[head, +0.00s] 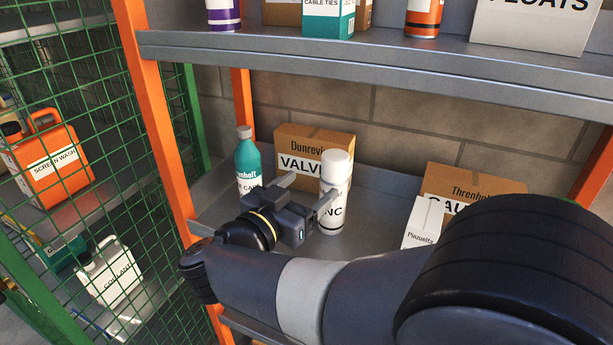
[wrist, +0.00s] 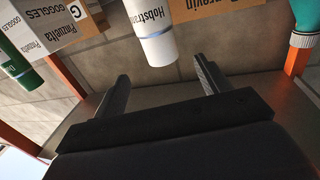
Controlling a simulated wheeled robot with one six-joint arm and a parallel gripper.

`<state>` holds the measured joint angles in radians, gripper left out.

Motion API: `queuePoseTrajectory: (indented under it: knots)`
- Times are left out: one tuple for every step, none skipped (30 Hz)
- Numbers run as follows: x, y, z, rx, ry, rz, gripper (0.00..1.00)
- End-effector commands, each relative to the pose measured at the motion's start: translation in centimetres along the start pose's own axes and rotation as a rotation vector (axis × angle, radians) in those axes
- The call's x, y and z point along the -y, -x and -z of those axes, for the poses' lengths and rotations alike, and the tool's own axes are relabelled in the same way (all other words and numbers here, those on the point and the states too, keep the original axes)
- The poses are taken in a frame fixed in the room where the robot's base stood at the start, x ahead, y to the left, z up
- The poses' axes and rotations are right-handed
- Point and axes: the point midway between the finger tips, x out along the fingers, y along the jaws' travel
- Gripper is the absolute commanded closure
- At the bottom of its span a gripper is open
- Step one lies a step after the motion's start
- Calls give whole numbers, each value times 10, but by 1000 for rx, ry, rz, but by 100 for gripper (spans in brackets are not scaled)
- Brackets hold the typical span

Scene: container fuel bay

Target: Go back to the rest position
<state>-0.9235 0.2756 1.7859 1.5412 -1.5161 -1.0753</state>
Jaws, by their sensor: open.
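My gripper (head: 309,188) is open, reaching into the middle shelf with its two fingers spread. In the wrist view its fingers (wrist: 162,76) are apart with nothing clasped between them. A white spray can (head: 336,170) with a label ending in "NC" stands upright on the shelf; the right finger overlaps it in the head view. In the wrist view the can (wrist: 151,33) appears upside down beyond the fingertips, seemingly clear of them. My arm crosses the lower right of the head view and hides part of the shelf.
A teal bottle (head: 248,160) and a "VALVE" box (head: 316,144) stand behind my gripper. A small white box (head: 424,222) and a brown box (head: 480,183) stand to the right. The upper shelf edge (head: 370,62) overhangs; an orange post (head: 157,120) and green mesh (head: 90,130) bound the left.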

Motion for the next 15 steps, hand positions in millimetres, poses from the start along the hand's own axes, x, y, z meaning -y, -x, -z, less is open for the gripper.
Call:
queuePoseTrajectory:
  knots:
    - [0,-2,0,0,0,-1,28]
    - [0,-4,0,0,0,-2,28]
    - [0,-7,0,0,0,-3,28]
    - [0,-10,0,1,0,-3,28]
    - [0,-13,0,1,0,-3,28]
    - [-1,-19,0,1,0,-5,28]
    - [-1,-23,0,1,0,-5,28]
    - [-1,-28,0,0,0,-5,28]
    - [-1,-35,0,0,0,-6,28]
    - [-1,-40,0,1,0,-5,28]
    - [-1,-45,0,0,-1,-7,28]
    - [-1,-52,0,0,-1,-5,28]
    - [-1,-58,0,-1,-1,-6,28]
    - [-1,-62,0,0,-1,-5,28]
    - [-1,-70,0,0,-1,-6,28]
